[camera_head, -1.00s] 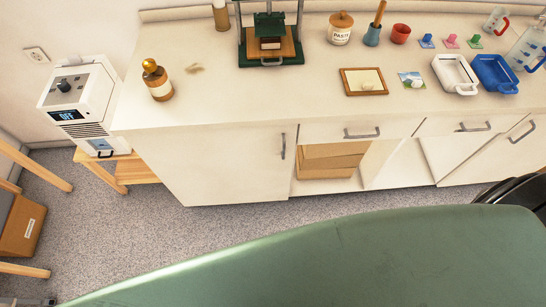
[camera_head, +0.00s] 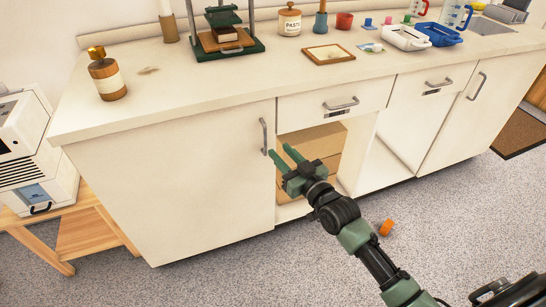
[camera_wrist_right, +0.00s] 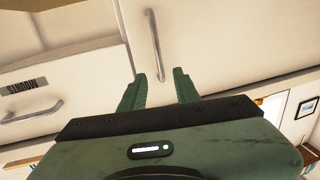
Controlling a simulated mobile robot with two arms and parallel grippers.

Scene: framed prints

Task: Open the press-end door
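The press-end door (camera_head: 170,190) is a cream cabinet door at the left end of the counter, below the green press (camera_head: 222,30). It looks closed. Its upright metal handle (camera_head: 264,137) is near its right edge. My right gripper (camera_head: 279,150) is open and empty, with its green fingertips just right of the handle's lower end. In the right wrist view, the handle (camera_wrist_right: 153,42) stands beyond the parted fingers (camera_wrist_right: 159,76), roughly in line with the gap. It does not look gripped. My left gripper is out of view.
Right of the door is an open bay with cardboard boxes (camera_head: 312,150), under a drawer (camera_head: 335,101). An orange object (camera_head: 385,227) lies on the floor. Floor before the door is clear.

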